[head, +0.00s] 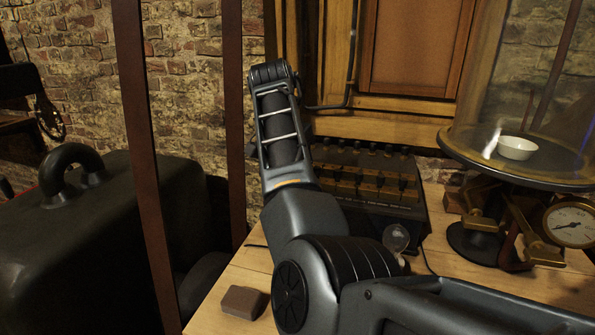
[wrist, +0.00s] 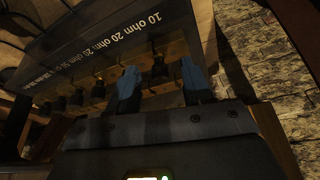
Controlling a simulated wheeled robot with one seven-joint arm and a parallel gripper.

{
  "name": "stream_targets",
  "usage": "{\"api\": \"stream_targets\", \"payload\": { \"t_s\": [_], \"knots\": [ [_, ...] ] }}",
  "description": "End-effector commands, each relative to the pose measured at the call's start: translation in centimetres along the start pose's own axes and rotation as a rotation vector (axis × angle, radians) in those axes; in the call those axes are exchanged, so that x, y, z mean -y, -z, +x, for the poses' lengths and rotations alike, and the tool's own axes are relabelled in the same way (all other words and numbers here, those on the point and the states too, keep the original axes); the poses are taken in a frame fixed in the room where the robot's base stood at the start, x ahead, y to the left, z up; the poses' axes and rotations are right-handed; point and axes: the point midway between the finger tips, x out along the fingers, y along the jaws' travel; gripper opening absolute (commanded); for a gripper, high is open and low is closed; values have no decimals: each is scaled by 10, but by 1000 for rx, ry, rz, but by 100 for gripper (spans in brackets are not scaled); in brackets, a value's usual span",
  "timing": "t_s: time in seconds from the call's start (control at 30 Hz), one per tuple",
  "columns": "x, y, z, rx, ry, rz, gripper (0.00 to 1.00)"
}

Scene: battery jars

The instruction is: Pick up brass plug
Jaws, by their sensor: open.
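A dark resistance box (head: 375,222) stands on the wooden table, with brass blocks and several black-topped plugs in a row. In the wrist view its dark panel (wrist: 100,45) carries white ohm labels. My gripper (wrist: 160,78) shows there with two blue fingertips, open and apart. One black-topped plug (wrist: 158,68) appears between the fingertips; whether they are level with it or short of it is unclear. Another plug (wrist: 98,88) stands to its left. I cannot tell which plug is the brass plug. My gripper's fingers do not show in the head view.
A glass bell jar (head: 470,100) with a white dish (head: 516,148) and a round gauge (head: 572,225) stand at the right. A small brown block (head: 243,302) lies near the table's left edge. A brick wall (head: 200,70) and a wooden cabinet (head: 415,45) are behind.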

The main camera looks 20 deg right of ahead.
Motion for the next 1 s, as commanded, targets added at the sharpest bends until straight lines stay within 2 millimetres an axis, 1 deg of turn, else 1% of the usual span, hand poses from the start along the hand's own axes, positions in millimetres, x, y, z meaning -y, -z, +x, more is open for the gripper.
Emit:
{"api": "stream_targets", "payload": {
  "t_s": [0.1,0.27,0.8,1.0],
  "knots": [
    [0,0,4,1,0,0,50],
    [0,0,4,0,0,0,50],
    [0,0,3,0,0,0,0],
    [0,0,3,0,0,0,0]
  ]
}}
